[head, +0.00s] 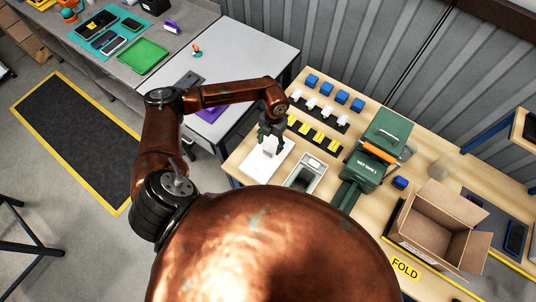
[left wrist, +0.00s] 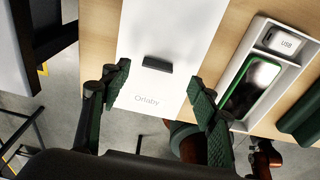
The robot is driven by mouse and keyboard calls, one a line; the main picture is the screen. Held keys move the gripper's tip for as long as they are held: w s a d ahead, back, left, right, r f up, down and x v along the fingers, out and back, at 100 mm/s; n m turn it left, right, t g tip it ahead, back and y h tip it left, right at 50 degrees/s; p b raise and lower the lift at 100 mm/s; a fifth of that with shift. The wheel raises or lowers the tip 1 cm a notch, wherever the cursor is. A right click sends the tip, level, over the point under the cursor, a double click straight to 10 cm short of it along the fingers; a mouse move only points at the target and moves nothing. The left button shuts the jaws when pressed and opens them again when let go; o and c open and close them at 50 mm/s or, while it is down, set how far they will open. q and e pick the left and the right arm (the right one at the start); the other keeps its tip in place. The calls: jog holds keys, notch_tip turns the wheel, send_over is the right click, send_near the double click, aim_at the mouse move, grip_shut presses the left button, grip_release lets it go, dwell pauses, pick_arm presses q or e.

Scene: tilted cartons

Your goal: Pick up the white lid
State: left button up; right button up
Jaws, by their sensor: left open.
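The white lid (head: 258,167) lies flat near the left front part of the wooden table. My left gripper (head: 268,143) is over the lid in the head view. In the left wrist view my left gripper (left wrist: 159,80) is open, one finger on each side of the handle, and holds nothing. I cannot tell how high the fingers are above the lid. My right gripper is in neither view.
An open white box (head: 305,174) with a phone and a part marked USB stands right of the lid. Behind are blue blocks (head: 326,88) and yellow pieces (head: 318,137). A green machine (head: 384,140) and an open carton (head: 437,222) stand farther right.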

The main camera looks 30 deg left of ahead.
aim_at(268, 150)
pick_arm(q)
jog(key=f, duration=0.2)
jog(key=s+f+p, duration=0.1)
jog(key=f, duration=0.1)
jog(key=shift+a+f, duration=0.2)
jog(key=shift+f, duration=0.5)
jog(key=c, duration=1.1)
